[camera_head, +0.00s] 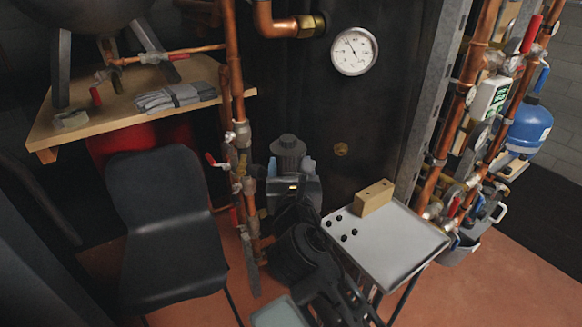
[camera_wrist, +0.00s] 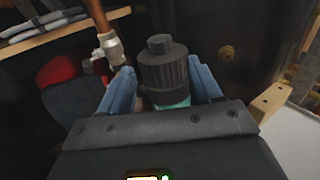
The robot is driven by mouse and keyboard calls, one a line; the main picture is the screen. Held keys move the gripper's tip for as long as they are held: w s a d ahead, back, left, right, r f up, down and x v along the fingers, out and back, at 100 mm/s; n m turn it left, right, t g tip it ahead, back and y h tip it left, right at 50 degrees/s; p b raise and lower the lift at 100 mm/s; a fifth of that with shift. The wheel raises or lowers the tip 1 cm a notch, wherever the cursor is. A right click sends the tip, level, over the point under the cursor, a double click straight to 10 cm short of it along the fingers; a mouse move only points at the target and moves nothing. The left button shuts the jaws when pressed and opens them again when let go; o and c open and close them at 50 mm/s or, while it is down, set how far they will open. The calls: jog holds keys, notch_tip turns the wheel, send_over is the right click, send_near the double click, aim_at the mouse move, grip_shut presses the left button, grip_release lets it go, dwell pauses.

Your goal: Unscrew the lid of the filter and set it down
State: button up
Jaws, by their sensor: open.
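The filter lid (camera_head: 288,150) is a dark grey ribbed cap with a smaller knob on top. It stands upright on the filter, behind my arm in the head view. In the wrist view the lid (camera_wrist: 163,68) is in the middle, with a bit of teal body (camera_wrist: 170,101) under it. My gripper (camera_wrist: 165,85) is open, with one blue finger on each side of the lid. Gaps seem to show between the fingers and the lid; I cannot tell whether either touches. My arm hides most of the filter's lower part in the head view.
A metal tray table (camera_head: 408,245) with a wooden block (camera_head: 374,197) stands to the right, mostly bare. Copper pipes (camera_head: 236,90) with red-handled valves run close left of the filter. A black chair (camera_head: 165,225) stands further left. A dark tank with a gauge (camera_head: 354,51) is behind.

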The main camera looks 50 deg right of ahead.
aim_at(288, 146)
jog(key=x, duration=0.7)
jog(key=shift+r, duration=0.15)
jog(key=shift+p+x, duration=0.3)
jog(key=shift+x, duration=0.6)
jog(key=c, duration=1.1)
